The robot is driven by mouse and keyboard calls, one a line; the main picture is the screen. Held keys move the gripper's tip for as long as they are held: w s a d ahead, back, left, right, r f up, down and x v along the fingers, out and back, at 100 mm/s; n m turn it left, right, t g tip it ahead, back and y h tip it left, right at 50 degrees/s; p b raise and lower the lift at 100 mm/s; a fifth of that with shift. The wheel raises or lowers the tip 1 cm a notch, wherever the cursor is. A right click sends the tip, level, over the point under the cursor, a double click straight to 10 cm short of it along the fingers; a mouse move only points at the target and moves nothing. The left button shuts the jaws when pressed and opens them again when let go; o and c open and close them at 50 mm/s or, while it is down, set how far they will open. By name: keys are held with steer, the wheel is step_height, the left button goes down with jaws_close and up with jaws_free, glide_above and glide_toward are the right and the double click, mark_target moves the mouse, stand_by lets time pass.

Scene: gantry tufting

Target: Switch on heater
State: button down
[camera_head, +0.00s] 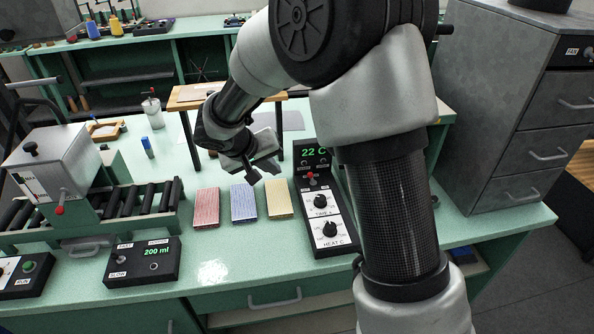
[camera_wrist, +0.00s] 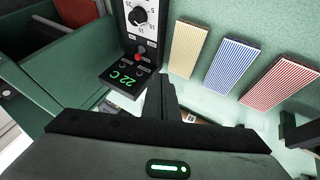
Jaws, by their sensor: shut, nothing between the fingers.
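The heater control box (camera_head: 335,243) is black and stands on the green bench right of the middle. It has a green display (camera_head: 315,152) reading 22 C, a small red-tipped switch (camera_head: 311,176) and two white dials with black knobs, the lower marked HEAT C. In the wrist view the display (camera_wrist: 122,77), the red switch tip (camera_wrist: 138,57) and one dial (camera_wrist: 139,17) show upside down. My gripper (camera_head: 266,174) is shut and empty, left of the box's display end. In the wrist view its fingers (camera_wrist: 160,88) appear just right of the display, apart from the switch.
Red (camera_head: 206,208), blue (camera_head: 244,203) and yellow (camera_head: 279,199) striped blocks lie left of the box. A small wooden stand (camera_head: 200,97) is behind my gripper. A 200 ml box (camera_head: 142,262) and a roller machine (camera_head: 120,205) stand left. Grey drawers (camera_head: 480,110) rise at right.

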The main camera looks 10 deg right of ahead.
glide_above(300, 189)
steer(key=a, duration=0.4)
step_height(300, 189, down, 8)
steer(key=shift+s+d+f+p, duration=0.1)
steer(key=shift+s+d+p, duration=0.05)
steer(key=shift+p, duration=0.25)
steer(key=d, duration=0.2)
steer(key=shift+d+r+p, duration=0.3)
steer(key=shift+p, duration=0.1)
steer(key=shift+w+d+f, duration=0.1)
steer(key=shift+w+d, duration=0.15)
steer(key=shift+d, duration=0.3)
